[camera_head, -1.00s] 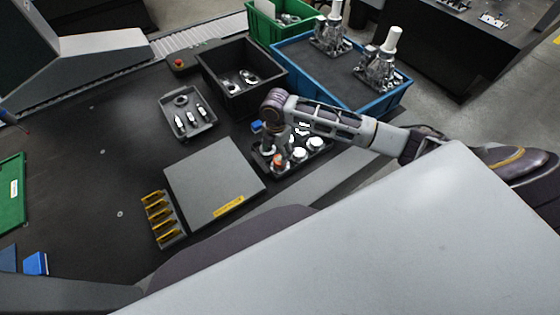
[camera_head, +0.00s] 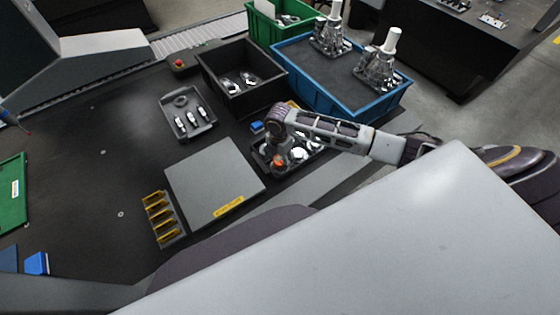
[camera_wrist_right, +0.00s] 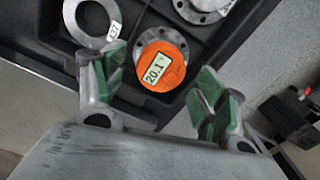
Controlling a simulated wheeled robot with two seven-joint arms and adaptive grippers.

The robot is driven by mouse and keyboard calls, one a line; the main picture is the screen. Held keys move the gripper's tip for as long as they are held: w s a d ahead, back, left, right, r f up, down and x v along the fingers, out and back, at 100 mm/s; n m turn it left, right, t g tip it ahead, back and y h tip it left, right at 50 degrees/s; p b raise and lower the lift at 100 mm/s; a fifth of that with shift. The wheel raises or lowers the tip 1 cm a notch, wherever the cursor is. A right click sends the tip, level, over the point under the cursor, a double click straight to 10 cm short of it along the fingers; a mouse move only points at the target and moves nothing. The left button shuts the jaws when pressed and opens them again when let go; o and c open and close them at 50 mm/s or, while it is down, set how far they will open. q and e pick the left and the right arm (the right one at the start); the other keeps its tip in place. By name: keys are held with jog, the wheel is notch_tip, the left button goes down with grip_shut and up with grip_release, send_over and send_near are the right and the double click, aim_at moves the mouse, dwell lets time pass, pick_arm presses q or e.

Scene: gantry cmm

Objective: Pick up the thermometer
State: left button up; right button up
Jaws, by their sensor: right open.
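The thermometer (camera_wrist_right: 160,66) is a round orange device with a display reading 20.1. In the right wrist view it sits on a metal flanged part in a dark tray, ahead of my right gripper. It also shows in the head view as an orange spot (camera_head: 279,161), partly covered by my arm. My right gripper (camera_wrist_right: 160,92) is open, its green-padded fingers to either side of and short of the thermometer, with nothing between them. In the head view the right wrist is over the tray, and the fingers are largely hidden. My left gripper is not in view.
The dark tray (camera_wrist_right: 215,45) holds several metal rings and flanges. A grey plate (camera_head: 212,180), a rack with yellow items (camera_head: 162,218), a small grey tray (camera_head: 188,112), a black bin (camera_head: 243,94) and a blue bin (camera_head: 340,92) stand around.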

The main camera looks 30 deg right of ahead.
aim_at(279, 160)
jog(key=shift+f, duration=0.65)
jog(key=shift+c, duration=0.3)
jog(key=c, duration=1.2)
jog(key=shift+o, duration=0.2)
notch_tip(279, 160, up, 10)
